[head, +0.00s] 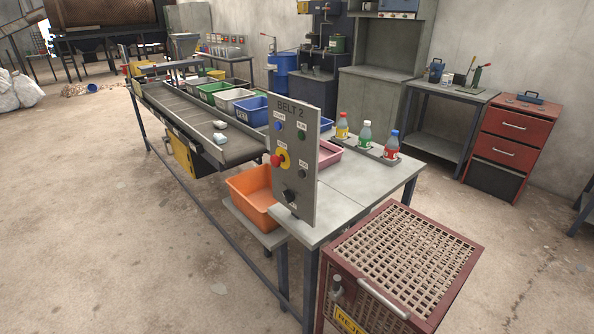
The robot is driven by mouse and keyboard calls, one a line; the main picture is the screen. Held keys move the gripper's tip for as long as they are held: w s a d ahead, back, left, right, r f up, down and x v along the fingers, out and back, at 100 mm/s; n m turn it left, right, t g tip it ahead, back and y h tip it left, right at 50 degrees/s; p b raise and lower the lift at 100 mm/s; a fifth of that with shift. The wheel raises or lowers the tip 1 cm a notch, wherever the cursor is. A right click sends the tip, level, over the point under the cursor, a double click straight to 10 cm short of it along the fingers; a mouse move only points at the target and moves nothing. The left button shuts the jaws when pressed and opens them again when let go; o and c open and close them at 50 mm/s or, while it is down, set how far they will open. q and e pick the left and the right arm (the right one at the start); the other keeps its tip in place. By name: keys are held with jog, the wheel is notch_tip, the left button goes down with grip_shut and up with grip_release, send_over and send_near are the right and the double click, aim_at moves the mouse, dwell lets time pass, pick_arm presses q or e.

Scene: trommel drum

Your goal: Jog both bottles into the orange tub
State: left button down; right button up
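Two small pale items, one whitish (220,125) and one grey-green (220,138), lie close together on the belt (236,146) near its near end. They may be the bottles, but are too small to be sure. The orange tub (247,191) stands on a low stand below and past the belt's end. The control panel (295,215), marked BELT 2, hides its right part. Neither gripper is in view.
Several coloured bins line the belt's far side. A red mesh-topped cage (400,262) stands at front right.

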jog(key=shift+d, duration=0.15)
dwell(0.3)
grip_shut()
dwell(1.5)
